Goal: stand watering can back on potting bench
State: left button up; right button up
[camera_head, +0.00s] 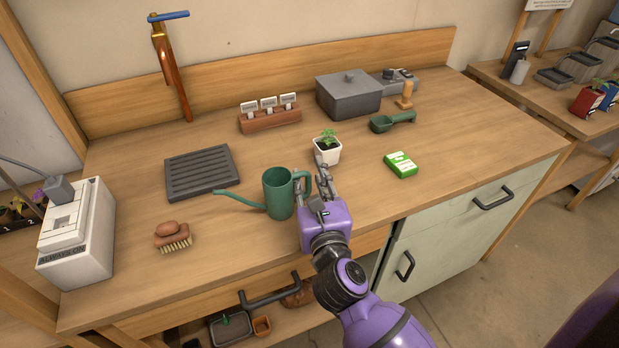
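The green watering can (278,194) stands upright on the potting bench (365,195), near its front edge. Its long spout points left and its handle is on the right. My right gripper (313,178) reaches in from the front at the handle. Its fingers look spread, with one close to the handle and the other to the right of it. Whether they touch the handle is hard to see. My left gripper is not in view.
A small potted plant (327,147) stands just behind my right gripper. A green packet (400,165) and a green scoop (392,121) lie to the right.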

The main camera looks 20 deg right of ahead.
jog(key=shift+r, duration=0.2)
jog(key=shift+s+a+f, duration=0.1)
jog(key=shift+s, duration=0.25)
jog(key=s+a+b, duration=0.1)
jog(key=s+b, duration=0.1)
jog(key=s, duration=0.9)
jog(key=shift+a, duration=0.4)
jog(key=shift+s, duration=0.1)
